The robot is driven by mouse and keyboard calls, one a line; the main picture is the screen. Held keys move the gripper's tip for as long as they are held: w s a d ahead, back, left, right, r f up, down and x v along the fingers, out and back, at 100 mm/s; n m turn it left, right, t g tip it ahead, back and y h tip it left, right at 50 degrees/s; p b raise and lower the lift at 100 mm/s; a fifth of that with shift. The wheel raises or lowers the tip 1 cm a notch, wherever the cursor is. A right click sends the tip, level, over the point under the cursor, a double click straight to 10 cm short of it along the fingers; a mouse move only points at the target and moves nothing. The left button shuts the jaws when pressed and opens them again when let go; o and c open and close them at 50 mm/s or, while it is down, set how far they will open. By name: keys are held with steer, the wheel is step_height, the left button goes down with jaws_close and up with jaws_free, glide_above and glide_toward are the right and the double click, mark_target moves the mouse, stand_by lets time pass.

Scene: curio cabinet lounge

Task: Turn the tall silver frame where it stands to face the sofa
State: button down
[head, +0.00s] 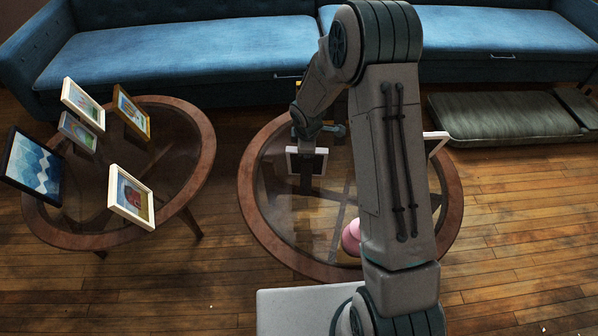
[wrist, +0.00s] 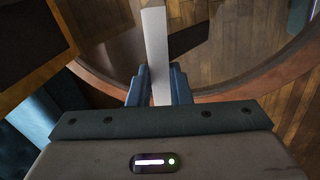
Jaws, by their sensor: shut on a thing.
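The tall silver frame (head: 291,163) stands on the round glass-topped table in the middle. Its pale rim surrounds a dark panel toward the head camera, with a dark strip below that looks like a back stand. My gripper (wrist: 158,88) is shut on the silver frame's pale narrow edge (wrist: 155,45), which rises between the two fingers in the wrist view. In the head view my arm comes down over the table and the fingertips are hard to make out. The blue sofa (head: 190,55) runs along the back, beyond the table.
The middle table (head: 258,225) also holds a pink object (head: 351,237) and a white frame (head: 437,141), both partly hidden by my arm. A wooden-edged frame (wrist: 62,52) is close at left in the wrist view. The left table (head: 205,165) holds several frames.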

steer(key=shift+n, duration=0.4)
steer(key=shift+n+p, duration=0.4)
steer(key=shift+p, duration=0.25)
steer(key=shift+f+b, duration=0.45)
steer(key=c, duration=1.3)
jaws_free()
steer(key=shift+o, duration=0.2)
steer(key=shift+r, duration=0.1)
steer(key=p+v, duration=0.3)
steer(key=v, duration=1)
steer(key=shift+s+d+r+p, duration=0.15)
steer(key=shift+d+r+p, duration=0.15)
steer(key=shift+r, duration=0.05)
